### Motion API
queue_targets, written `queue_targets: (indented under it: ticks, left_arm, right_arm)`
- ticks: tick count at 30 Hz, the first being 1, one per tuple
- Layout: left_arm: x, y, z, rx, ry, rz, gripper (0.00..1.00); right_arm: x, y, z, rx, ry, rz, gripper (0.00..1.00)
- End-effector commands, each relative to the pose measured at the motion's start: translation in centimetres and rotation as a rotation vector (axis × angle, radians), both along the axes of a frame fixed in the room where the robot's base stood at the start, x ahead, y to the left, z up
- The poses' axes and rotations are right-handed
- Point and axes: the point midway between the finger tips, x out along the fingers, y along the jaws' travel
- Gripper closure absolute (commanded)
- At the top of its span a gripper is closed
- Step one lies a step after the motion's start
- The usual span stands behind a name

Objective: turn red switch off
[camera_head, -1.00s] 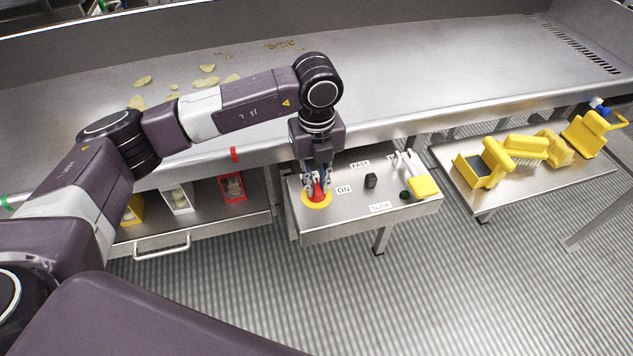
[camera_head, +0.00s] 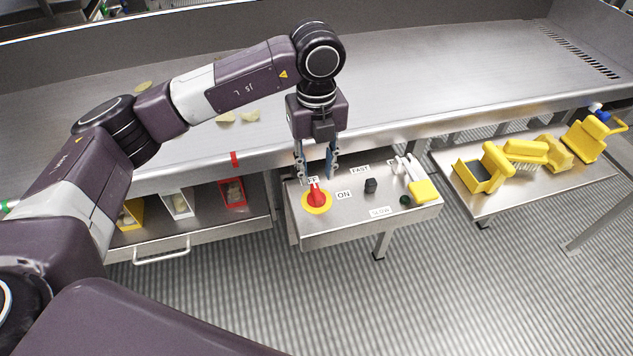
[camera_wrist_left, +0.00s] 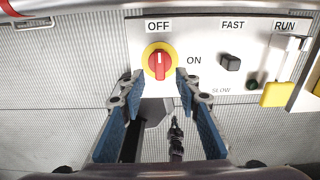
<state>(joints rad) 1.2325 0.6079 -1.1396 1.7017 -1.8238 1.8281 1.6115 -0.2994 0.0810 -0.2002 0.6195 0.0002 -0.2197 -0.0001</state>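The red switch (camera_head: 317,197) sits on a yellow round plate on the steel control panel (camera_head: 340,227). In the left wrist view the red switch (camera_wrist_left: 160,64) has its white mark pointing up toward the OFF label (camera_wrist_left: 158,25); the ON label (camera_wrist_left: 194,60) is to its right. My left gripper (camera_head: 315,174) is above and just behind the switch in the head view, open and empty. In the wrist view its blue-padded fingers (camera_wrist_left: 159,82) are spread apart, with the switch clear of them. My right gripper is not in view.
The panel also carries a black knob (camera_head: 371,185), a green button (camera_head: 404,199) and a yellow-handled lever (camera_head: 423,190). A steel conveyor trough (camera_head: 420,80) with a few chips lies behind. Yellow scoops and a brush (camera_head: 525,148) lie on a side shelf at the right.

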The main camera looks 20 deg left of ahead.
Motion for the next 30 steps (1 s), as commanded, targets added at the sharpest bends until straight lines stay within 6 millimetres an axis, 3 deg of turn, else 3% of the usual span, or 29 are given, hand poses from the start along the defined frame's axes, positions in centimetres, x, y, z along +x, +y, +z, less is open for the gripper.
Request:
queue_targets:
  ticks: [3,10,30]
  left_arm:
    - [0.1,0.0,2.6,0.001,-0.004,0.000,0.70]
    - [0.1,0.0,5.4,0.000,-0.003,0.000,0.70]
    - [0.0,0.0,5.9,0.001,-0.001,0.000,0.70]
  right_arm:
    - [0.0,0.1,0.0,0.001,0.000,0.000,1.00]
    - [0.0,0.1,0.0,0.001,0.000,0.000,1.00]
    - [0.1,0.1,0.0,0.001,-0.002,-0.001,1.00]
